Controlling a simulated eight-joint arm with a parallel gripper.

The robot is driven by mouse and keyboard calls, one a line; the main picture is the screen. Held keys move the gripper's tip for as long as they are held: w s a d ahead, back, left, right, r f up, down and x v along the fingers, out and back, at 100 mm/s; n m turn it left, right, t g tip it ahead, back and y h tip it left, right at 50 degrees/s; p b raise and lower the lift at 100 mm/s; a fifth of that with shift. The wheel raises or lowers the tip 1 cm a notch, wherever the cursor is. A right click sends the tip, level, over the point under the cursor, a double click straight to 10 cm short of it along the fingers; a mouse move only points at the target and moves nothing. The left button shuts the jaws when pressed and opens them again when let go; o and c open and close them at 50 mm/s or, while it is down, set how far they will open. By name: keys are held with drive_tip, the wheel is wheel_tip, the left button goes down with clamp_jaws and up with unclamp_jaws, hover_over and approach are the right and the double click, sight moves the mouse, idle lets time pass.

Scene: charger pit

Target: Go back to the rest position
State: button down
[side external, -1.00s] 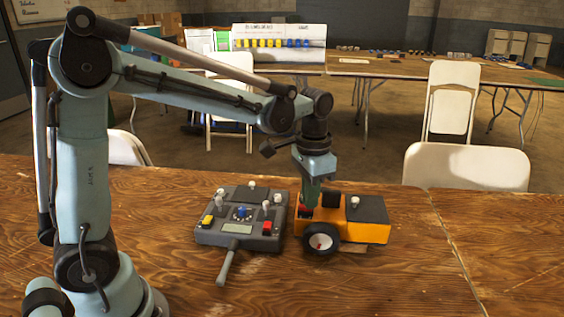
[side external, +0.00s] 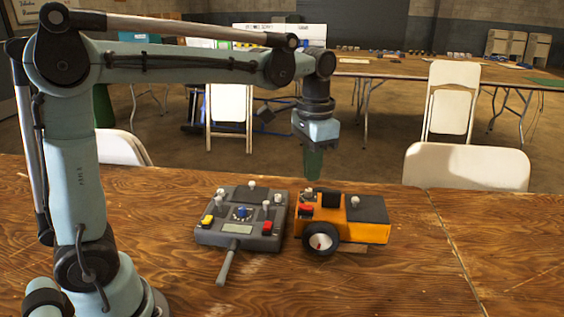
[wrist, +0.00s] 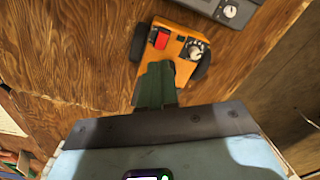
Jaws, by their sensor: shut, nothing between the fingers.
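My gripper (side external: 313,163) hangs above the table, over the orange wheeled device, with clear space between them. Its green fingers are shut and hold nothing; they also show in the wrist view (wrist: 157,88). The orange device (side external: 365,232) stands on the wooden table with a dark wheel on its near side, a red button, a grey knob and a dark top panel. In the wrist view the orange device (wrist: 178,48) lies beyond the fingertips, partly hidden by them.
A grey control box (side external: 238,232) with knobs, switches and an antenna-like handle sits left of the orange device on the table (side external: 430,280). White folding chairs (side external: 466,167) stand behind the table's far edge. The table right of the device is clear.

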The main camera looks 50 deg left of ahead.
drive_tip(key=shift+r, duration=0.1)
drive_tip(key=shift+s+a+t, duration=0.1)
drive_tip(key=shift+s+t, duration=0.2)
drive_tip(key=shift+s, duration=0.25)
drive_tip(key=s+f+n+t, duration=0.1)
drive_tip(key=s+f+t, duration=0.1)
drive_tip(key=s+t, duration=0.1)
drive_tip(key=s+a+f+n+t, duration=0.1)
drive_tip(key=s+f+n+t, duration=0.1)
drive_tip(key=s, duration=0.4)
drive_tip(key=shift+s+a+f+t, duration=0.2)
drive_tip(key=shift+f+t, duration=0.25)
drive_tip(key=shift+t, duration=0.35)
